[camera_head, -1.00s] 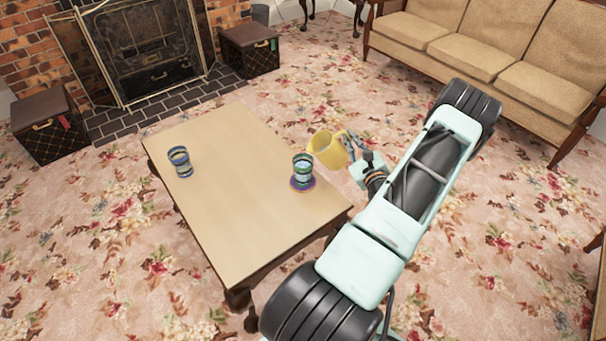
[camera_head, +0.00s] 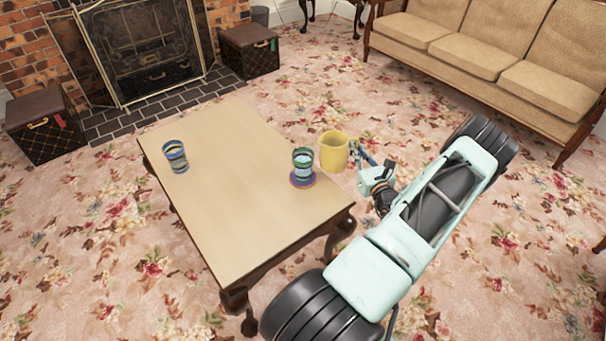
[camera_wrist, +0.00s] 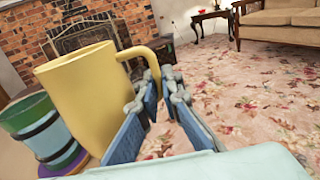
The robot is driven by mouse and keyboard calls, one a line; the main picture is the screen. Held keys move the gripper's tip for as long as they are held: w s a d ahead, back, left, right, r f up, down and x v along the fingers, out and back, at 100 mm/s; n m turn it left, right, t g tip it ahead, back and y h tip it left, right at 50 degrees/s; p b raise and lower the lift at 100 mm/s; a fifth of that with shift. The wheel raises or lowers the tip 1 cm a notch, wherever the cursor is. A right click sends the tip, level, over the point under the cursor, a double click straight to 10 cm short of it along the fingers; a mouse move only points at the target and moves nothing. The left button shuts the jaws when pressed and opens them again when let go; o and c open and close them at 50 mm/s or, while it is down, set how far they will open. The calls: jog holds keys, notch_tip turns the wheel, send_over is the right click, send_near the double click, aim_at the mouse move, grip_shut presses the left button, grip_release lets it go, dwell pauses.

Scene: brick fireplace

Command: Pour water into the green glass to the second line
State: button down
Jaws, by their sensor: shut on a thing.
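The yellow mug (camera_head: 334,151) is upright in the air, just right of the table's edge. My gripper (camera_head: 361,156) is shut on its handle, and in the wrist view the blue fingers (camera_wrist: 158,90) close around that handle. The mug's inside is hidden in the wrist view. The green glass (camera_head: 303,163) stands upright on a purple coaster (camera_head: 303,181) at the table's right end, left of the mug and apart from it. In the wrist view the glass (camera_wrist: 33,122) shows a green upper part and dark bands. I cannot tell its water level exactly.
A second banded, bluish glass (camera_head: 175,157) stands at the left end of the wooden table (camera_head: 235,190). The table's middle is clear. A fireplace (camera_head: 135,50), dark boxes (camera_head: 250,52) and a tan sofa (camera_head: 500,55) stand farther off.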

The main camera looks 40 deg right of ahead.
jog(key=shift+d+f, duration=0.15)
jog(key=shift+f, duration=0.25)
jog(key=shift+r, duration=0.1)
jog(key=shift+r+p, duration=1.15)
jog(key=shift+r, duration=0.35)
jog(key=shift+s+f, duration=0.1)
